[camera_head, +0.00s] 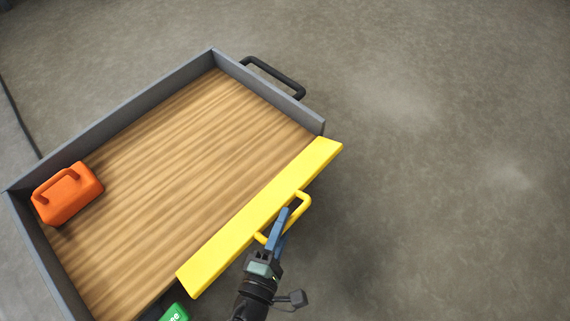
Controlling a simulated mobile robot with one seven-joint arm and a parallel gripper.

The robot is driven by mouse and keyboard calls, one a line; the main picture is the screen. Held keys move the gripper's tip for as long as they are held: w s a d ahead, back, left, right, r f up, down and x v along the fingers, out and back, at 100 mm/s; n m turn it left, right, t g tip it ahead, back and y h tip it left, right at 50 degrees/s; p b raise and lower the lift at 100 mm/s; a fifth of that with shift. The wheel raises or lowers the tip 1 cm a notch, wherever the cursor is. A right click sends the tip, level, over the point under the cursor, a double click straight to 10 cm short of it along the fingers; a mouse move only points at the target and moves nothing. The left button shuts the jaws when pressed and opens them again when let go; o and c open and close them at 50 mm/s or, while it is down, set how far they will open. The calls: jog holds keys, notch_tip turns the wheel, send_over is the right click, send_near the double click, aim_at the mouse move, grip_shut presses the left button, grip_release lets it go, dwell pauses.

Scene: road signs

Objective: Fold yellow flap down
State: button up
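The yellow flap (262,217) is a long plate along the lower right side of the cart's wooden bed. Its broad face shows, and it looks tilted outward from the bed; the exact angle is hard to tell. A yellow U-shaped handle (304,204) sticks out from its outer side. My gripper (283,223) reaches up from the bottom of the picture. Its blue fingers lie on both sides of the handle's bar, close together, and look shut on it. The fingers hide part of the handle.
The cart has a wooden bed (190,150) with grey side walls (120,112). An orange canister (67,193) stands at its left corner. A black handle (275,77) is on the far wall. A green object (175,313) shows at the bottom edge. The grey floor on the right is clear.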

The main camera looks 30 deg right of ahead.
jog(key=shift+s, duration=0.1)
dwell(0.3)
jog(key=p+v, duration=0.5)
jog(key=v, duration=0.8)
jog(key=shift+p, duration=0.35)
